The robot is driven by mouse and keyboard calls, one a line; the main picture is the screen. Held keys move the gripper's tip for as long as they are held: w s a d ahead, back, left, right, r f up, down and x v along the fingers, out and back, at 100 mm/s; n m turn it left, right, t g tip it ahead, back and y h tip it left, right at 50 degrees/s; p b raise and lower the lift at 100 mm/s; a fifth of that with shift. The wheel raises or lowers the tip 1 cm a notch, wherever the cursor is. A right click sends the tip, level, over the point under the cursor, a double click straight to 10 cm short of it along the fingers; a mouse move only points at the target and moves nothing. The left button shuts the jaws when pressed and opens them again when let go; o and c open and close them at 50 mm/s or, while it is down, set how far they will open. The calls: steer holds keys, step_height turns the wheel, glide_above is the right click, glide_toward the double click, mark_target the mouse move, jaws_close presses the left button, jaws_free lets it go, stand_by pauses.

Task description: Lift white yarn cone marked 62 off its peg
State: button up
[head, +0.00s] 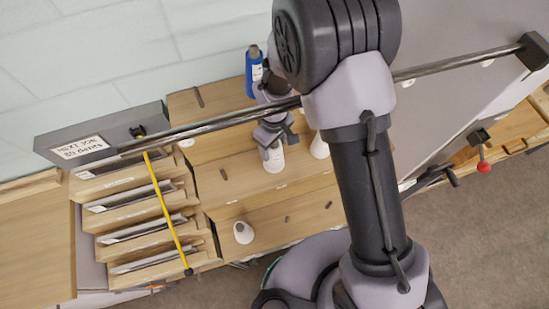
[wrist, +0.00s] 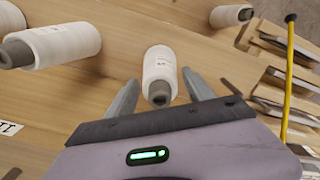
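A white yarn cone (wrist: 161,66) with a small label, its number too small to read, lies between the fingers of my gripper (wrist: 160,77) in the wrist view. The fingers are spread, one on each side, with a visible gap to the cone. Its grey tip points toward the gripper. The peg inside it is hidden. In the head view my gripper (head: 274,139) is just above this cone (head: 273,160), which sits on the wooden peg board (head: 225,183).
Other white cones stand nearby, one close on the right (head: 319,147) and one lower (head: 243,232). A blue cone (head: 253,75) is higher up. Bare pegs stick out of the board. A yellow strip (head: 168,210) hangs before the wooden trays at left, and a dark bar (head: 215,126) crosses the view.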

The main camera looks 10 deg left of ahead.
steer(key=c, duration=0.8)
step_height(320, 180, up, 11)
steer(key=p, duration=0.7)
